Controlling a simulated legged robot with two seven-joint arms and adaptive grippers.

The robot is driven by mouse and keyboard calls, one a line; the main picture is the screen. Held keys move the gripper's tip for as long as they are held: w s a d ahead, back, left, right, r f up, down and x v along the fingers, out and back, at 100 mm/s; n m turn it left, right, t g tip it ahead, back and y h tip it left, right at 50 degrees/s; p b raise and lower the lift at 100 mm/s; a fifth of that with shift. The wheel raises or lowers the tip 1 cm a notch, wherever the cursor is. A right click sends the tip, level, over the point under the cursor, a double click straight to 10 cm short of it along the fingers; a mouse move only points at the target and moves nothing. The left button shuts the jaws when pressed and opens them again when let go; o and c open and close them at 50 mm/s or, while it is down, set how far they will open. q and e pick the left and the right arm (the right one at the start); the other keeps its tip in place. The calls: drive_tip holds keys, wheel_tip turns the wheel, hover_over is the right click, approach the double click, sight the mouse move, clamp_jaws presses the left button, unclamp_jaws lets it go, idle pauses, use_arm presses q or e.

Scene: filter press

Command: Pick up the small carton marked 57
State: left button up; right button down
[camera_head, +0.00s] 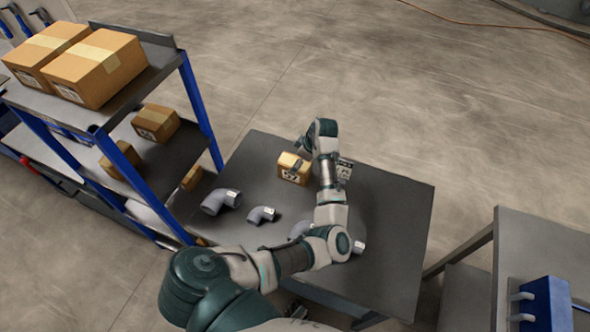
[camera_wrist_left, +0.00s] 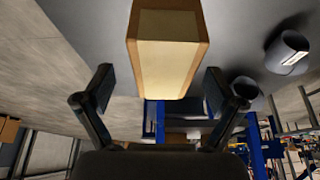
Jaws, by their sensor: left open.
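The small carton (camera_head: 291,174), brown with a light tape strip and a label that seems to read 57, stands on the grey table (camera_head: 393,215). In the left wrist view the carton (camera_wrist_left: 168,62) lies just ahead of the fingers, roughly centred between them. My left gripper (camera_head: 301,153) is at the carton's far right side in the head view. In the left wrist view the gripper (camera_wrist_left: 159,88) is open, one finger to each side, with no clear contact. My forearm hides part of the table.
Grey pipe elbows (camera_head: 221,201) (camera_head: 262,215) lie left and in front of the carton. A printed label (camera_head: 344,170) shows right of my wrist. A blue-framed shelf (camera_head: 203,110) with larger cartons (camera_head: 97,68) stands left. The table's right part is clear.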

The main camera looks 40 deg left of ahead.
use_arm(q)
drive_tip(key=shift+x, duration=2.55)
drive_tip(key=shift+s, duration=0.2)
drive_tip(key=shift+f, duration=0.15)
drive_tip(key=c, duration=1.5)
